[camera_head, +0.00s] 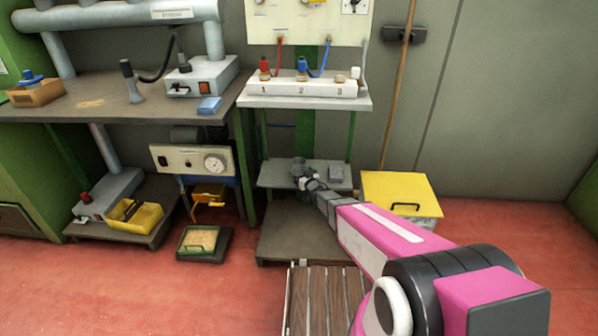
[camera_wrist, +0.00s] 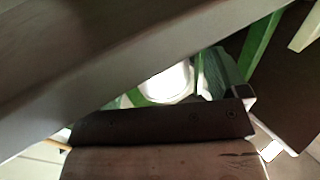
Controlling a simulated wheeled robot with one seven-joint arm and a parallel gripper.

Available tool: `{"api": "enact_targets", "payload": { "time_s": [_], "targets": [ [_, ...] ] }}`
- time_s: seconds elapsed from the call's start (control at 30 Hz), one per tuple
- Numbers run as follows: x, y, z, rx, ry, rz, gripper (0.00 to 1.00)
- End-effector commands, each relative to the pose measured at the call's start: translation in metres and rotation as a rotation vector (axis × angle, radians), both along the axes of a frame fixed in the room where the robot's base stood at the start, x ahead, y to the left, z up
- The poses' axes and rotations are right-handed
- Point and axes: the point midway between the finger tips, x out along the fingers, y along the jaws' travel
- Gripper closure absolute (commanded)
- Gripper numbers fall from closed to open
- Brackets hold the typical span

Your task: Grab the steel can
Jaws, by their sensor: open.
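My gripper (camera_head: 305,178) reaches over the lower shelf of the middle stand (camera_head: 275,176) in the head view. It is open, but its fingers are small and hard to make out there. Nothing clearly shows between the fingers. In the wrist view a pale round shape (camera_wrist: 168,82) shows partly behind a dark edge. I cannot tell what it is.
A white rack (camera_head: 300,88) with red and blue fittings stands on the shelf above. A yellow-lidded box (camera_head: 400,192) is right of the stand. A slatted wooden platform (camera_head: 315,300) lies in front. A workbench (camera_head: 110,100) fills the left. Red floor is open at lower left.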

Motion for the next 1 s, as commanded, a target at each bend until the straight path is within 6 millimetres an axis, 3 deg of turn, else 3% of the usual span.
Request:
{"api": "enact_targets", "payload": {
  "time_s": [0.2,0.47,0.63,1.0],
  "targets": [
    [0.030,0.012,-0.002,0.000,0.000,0.000,0.08],
    [0.032,0.014,-0.001,0.000,0.000,0.000,0.08],
    [0.032,0.014,-0.001,0.000,0.000,0.000,0.60],
    [0.032,0.014,0.001,0.000,0.000,0.000,0.62]
  ]
}}
